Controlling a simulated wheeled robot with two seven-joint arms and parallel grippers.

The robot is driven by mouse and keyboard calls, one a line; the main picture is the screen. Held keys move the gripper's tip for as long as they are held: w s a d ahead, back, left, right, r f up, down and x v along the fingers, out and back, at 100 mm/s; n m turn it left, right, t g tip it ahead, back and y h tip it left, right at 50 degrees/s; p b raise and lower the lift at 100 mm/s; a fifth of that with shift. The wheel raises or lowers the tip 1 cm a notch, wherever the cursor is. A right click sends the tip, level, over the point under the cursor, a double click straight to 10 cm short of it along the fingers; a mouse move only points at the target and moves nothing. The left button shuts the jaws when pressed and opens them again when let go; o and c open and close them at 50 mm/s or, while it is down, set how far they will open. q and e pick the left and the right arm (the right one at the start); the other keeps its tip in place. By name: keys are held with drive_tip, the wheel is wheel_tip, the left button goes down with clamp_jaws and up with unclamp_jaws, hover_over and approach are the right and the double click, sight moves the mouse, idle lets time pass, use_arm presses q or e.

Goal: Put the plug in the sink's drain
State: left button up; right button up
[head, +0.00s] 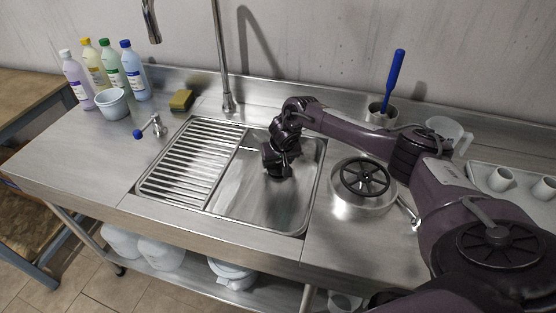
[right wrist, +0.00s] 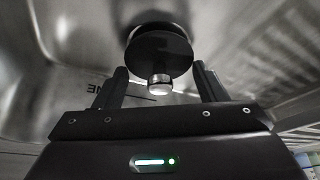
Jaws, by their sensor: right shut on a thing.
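My right gripper (head: 280,172) reaches down into the basin of the steel sink (head: 250,204), over its back right part. In the right wrist view the gripper (right wrist: 160,78) is shut on the plug (right wrist: 160,52), a black disc with a short shiny metal knob between the fingers. Just beyond the disc, a round dark shape with a pale rim (right wrist: 150,17) shows partly; it looks like the drain, mostly hidden by the plug. I cannot tell whether the plug touches it. In the head view my gripper and wrist hide plug and drain. My left gripper is not in view.
A ribbed drainboard (head: 190,165) fills the sink's left side. A tall faucet (head: 226,85) stands behind. A round steel pot with a black wheel-like top (head: 362,180) is right of the sink, under my arm. Bottles (head: 132,72), a small bucket (head: 112,104) and a sponge (head: 182,100) stand left.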

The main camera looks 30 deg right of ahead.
drive_tip(key=shift+f+b, duration=0.3)
drive_tip(key=shift+f, duration=0.45)
drive_tip(key=o, duration=1.1)
drive_tip(key=shift+c, duration=0.2)
drive_tip(key=shift+r, duration=0.1)
